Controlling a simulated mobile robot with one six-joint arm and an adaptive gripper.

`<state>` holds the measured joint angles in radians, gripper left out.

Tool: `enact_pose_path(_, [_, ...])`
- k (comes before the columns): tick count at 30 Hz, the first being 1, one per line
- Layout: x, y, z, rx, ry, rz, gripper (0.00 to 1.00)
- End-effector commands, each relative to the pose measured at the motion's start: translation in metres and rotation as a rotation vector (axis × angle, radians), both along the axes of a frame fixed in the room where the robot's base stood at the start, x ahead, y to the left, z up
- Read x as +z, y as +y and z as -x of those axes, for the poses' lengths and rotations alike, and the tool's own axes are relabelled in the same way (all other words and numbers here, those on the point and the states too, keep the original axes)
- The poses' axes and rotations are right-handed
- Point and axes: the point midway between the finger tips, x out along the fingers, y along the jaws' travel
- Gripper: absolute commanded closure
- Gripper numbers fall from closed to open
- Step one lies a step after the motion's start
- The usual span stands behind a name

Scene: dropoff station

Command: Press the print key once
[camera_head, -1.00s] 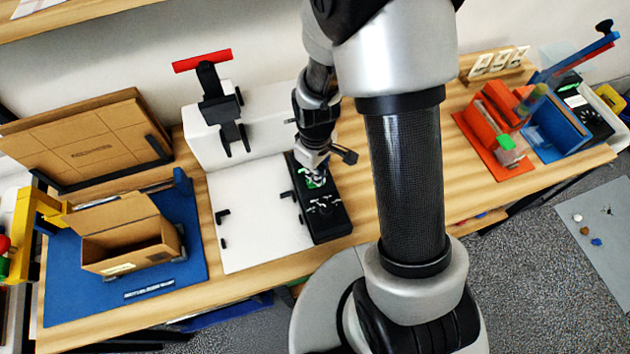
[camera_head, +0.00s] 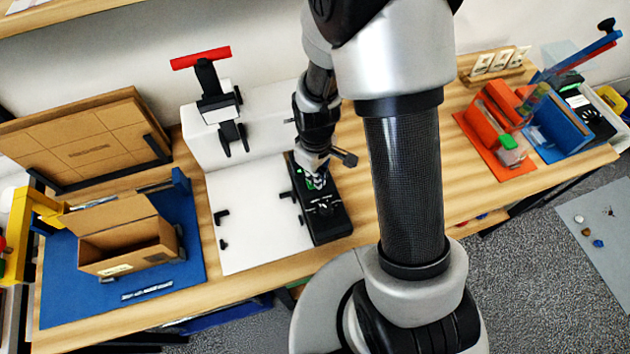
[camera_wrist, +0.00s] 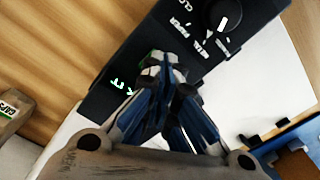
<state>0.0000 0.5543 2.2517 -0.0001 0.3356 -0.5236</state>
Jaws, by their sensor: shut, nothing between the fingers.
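The black control panel (camera_head: 333,222) lies on the bench at the right side of the white machine (camera_head: 255,218). My gripper (camera_head: 317,183) is shut and empty, pointing down over the far half of the panel. A dial with a white mark (camera_wrist: 222,20) shows at the upper right. No print key can be made out; the fingers cover that part of the panel. I cannot tell whether they touch it.
An open cardboard box (camera_head: 125,250) stands on a blue mat (camera_head: 190,272) at the left. Orange and blue holders (camera_head: 487,115) stand at the right. Bare wood (camera_head: 455,190) lies right of the panel.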

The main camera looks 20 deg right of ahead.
Motion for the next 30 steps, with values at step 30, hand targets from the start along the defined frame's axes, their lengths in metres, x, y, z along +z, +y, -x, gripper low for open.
enact_pose_path(30, [0.070,0.000,0.000,0.000,0.000,0.000,1.00])
